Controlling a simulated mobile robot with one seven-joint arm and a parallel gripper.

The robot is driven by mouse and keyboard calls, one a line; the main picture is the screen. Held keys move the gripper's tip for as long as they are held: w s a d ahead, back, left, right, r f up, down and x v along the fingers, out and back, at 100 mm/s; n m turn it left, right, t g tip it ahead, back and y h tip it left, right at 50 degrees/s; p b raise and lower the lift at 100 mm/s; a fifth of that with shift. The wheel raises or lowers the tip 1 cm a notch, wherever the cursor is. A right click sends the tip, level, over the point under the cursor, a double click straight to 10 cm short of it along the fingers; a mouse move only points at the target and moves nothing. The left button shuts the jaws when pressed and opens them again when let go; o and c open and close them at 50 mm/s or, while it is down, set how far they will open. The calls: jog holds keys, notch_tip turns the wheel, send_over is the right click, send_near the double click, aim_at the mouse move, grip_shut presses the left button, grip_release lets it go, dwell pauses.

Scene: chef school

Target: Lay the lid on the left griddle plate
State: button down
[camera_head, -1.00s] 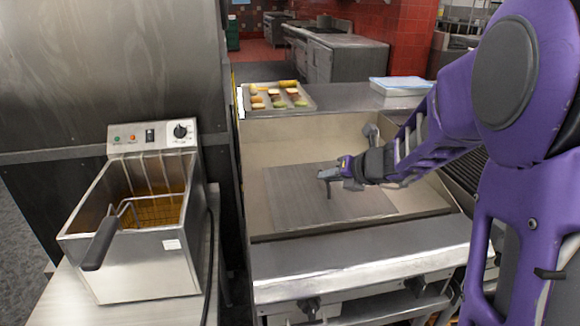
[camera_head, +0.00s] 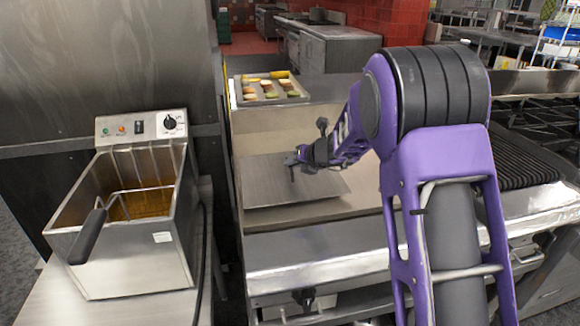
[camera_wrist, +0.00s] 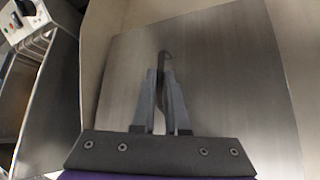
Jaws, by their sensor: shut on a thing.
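The lid (camera_head: 265,188) is a flat grey metal plate with a small upright handle. My gripper (camera_head: 291,162) is shut on that handle, above the middle of the lid. In the wrist view the two fingers (camera_wrist: 160,78) close around the dark handle (camera_wrist: 164,56), with the lid (camera_wrist: 225,75) spread out below. The griddle (camera_head: 258,122) is a pale, walled surface. The lid is over its left part, close to the left wall. I cannot tell whether the lid touches the griddle or hangs just above it. My arm hides the griddle's right part.
A deep fryer (camera_head: 135,255) with a basket stands at the left of the griddle. A tray of food (camera_head: 288,99) lies behind it. A steel front ledge (camera_head: 310,256) runs before the griddle. A ribbed grill (camera_head: 515,160) is at the right.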

jog(key=shift+x, duration=1.15)
jog(key=shift+s+f, duration=0.1)
jog(key=shift+f+b, duration=0.2)
jog(key=shift+b, duration=0.1)
jog(key=c, duration=0.9)
grip_release()
jog(key=shift+s+d+r, duration=0.15)
jog(key=shift+d+r, duration=0.05)
jog(key=shift+r, duration=0.15)
jog(key=p+v, duration=0.2)
jog(key=v, duration=0.9)
jog(key=shift+s+d+r, duration=0.1)
jog(key=shift+s+d, duration=0.05)
jog(key=shift+s, duration=0.05)
